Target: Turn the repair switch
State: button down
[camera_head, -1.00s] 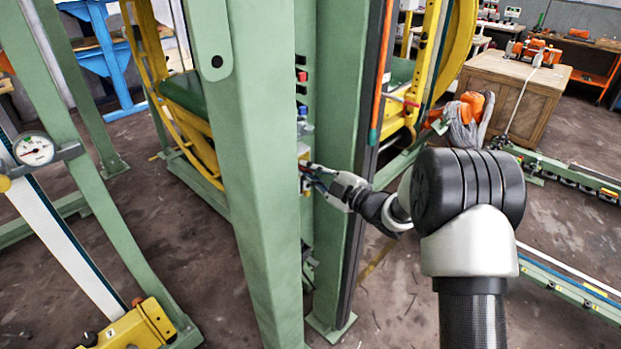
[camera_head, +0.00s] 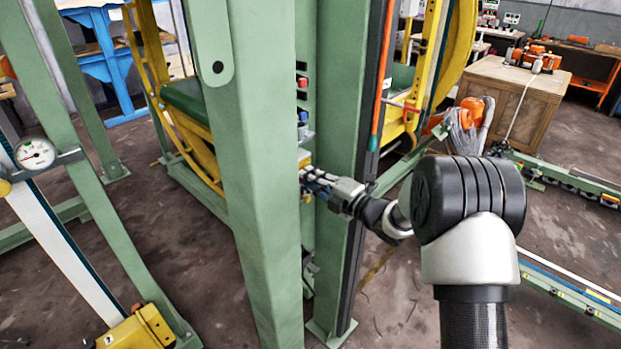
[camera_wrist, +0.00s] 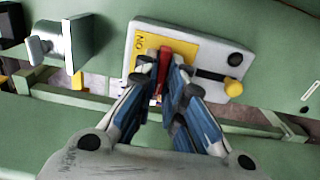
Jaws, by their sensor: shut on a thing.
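The repair switch has a red handle (camera_wrist: 164,68) on a yellow plate (camera_wrist: 188,48) marked "ON", set on a light grey panel (camera_wrist: 215,45) in the wrist view. My gripper (camera_wrist: 163,76) is shut on the red handle, with one blue-grey finger on each side of it. The fingers hide the lower part of the handle and plate. In the head view my gripper (camera_head: 308,180) reaches in between two green posts; the near post hides most of the panel, and the handle cannot be made out there.
A yellow knob (camera_wrist: 234,87) on a dark rod sits right of the handle. A grey block with a knob (camera_wrist: 62,45) is to its left. The near green post (camera_head: 262,200) and far green post (camera_head: 340,150) flank my gripper closely.

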dwell(0.4)
jog(key=c, duration=1.7)
grip_release()
jog(key=v, duration=1.2)
